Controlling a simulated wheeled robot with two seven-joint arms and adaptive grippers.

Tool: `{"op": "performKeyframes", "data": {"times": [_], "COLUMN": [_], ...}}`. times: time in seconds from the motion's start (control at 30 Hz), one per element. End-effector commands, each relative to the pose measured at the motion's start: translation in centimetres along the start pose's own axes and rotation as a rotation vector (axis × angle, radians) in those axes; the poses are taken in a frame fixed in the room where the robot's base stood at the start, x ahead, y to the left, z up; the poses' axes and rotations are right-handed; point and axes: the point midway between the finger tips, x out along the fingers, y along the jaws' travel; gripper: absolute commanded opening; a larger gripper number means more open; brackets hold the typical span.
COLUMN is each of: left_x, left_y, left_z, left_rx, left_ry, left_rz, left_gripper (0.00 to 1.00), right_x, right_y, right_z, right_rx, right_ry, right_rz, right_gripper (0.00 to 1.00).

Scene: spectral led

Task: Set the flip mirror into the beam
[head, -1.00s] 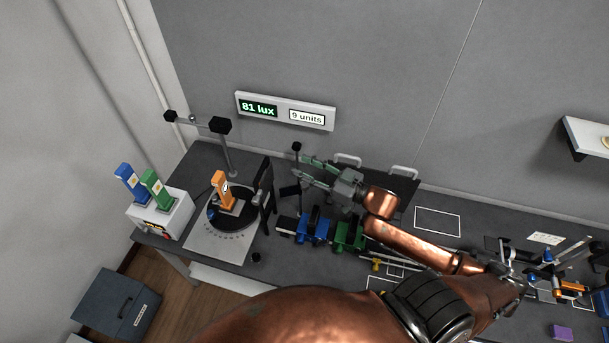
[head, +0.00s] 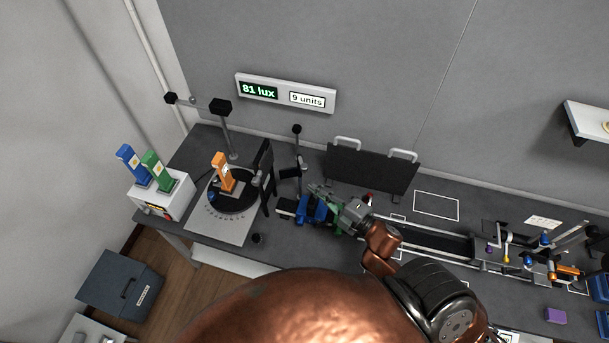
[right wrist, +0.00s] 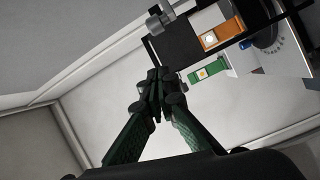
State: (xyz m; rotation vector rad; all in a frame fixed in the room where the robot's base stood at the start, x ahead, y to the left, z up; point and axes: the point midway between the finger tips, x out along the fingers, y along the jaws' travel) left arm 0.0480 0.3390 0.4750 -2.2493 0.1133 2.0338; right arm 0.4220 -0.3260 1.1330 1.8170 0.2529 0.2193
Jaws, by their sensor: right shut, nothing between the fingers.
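My right gripper (head: 316,190) is shut and empty. In the head view it overlaps the blue block (head: 306,211) and the green block on the optical rail; I cannot tell whether it touches them. In the right wrist view its fingertips (right wrist: 158,82) are together. No part is clearly recognisable as the flip mirror. A dark upright plate (head: 262,172) stands beside the turntable (head: 214,207), which carries an orange lamp module (head: 222,172); the module also shows in the right wrist view (right wrist: 222,35). No beam is visible. My left gripper is not in view.
A wall display (head: 286,93) reads 81 lux and 9 units. Blue (head: 131,163) and green (head: 156,170) modules stand on a white box at left. A dark panel with two handles (head: 372,170) stands behind the rail. Optical parts (head: 545,255) crowd the right; a purple block (head: 555,315) lies near them.

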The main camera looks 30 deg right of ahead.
Motion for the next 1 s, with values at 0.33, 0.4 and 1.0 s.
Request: {"op": "performKeyframes", "data": {"times": [0.33, 0.4, 1.0], "left_x": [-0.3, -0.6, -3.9], "left_y": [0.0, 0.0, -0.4], "left_z": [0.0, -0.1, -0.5], "left_rx": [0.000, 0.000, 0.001], "left_ry": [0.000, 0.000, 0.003], "left_rz": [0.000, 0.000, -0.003], "left_gripper": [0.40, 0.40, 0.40], "right_x": [-0.4, 0.5, 7.9], "right_y": [-1.8, -1.7, -1.2], "right_z": [-1.2, -1.2, 1.4], "right_rx": [-0.264, -0.263, -0.262], "right_ry": [-0.027, -0.027, -0.029], "right_rz": [-0.011, -0.010, -0.015], "right_gripper": [0.00, 0.00, 0.00]}}
